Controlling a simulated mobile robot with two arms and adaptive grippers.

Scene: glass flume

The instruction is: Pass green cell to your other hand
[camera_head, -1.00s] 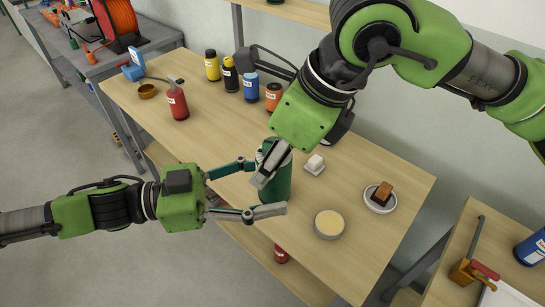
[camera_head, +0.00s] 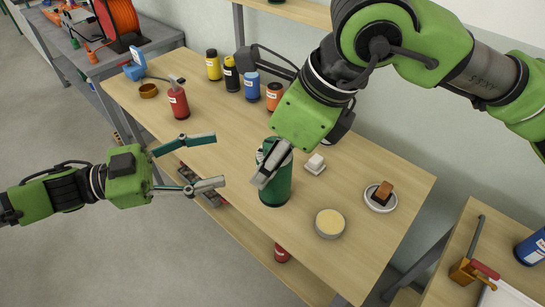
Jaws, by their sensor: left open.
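The green cell (camera_head: 276,188) is a dark green upright cylinder over the front part of the wooden workbench (camera_head: 330,180). My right gripper (camera_head: 266,165) comes down from the upper right and is shut on the upper part of the cell; one grey finger shows across its front, and the other finger is mostly hidden. I cannot tell whether the cell's base touches the bench. My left gripper (camera_head: 219,160) is open and empty, to the left of the cell and apart from it, with its fingers pointing towards it.
A red bottle (camera_head: 178,103) and a brown bowl (camera_head: 148,91) stand at the left of the bench. Several bottles line its back. A white block (camera_head: 315,163), a round cream-topped tin (camera_head: 329,223) and a plate (camera_head: 381,203) with a brown block are right of the cell.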

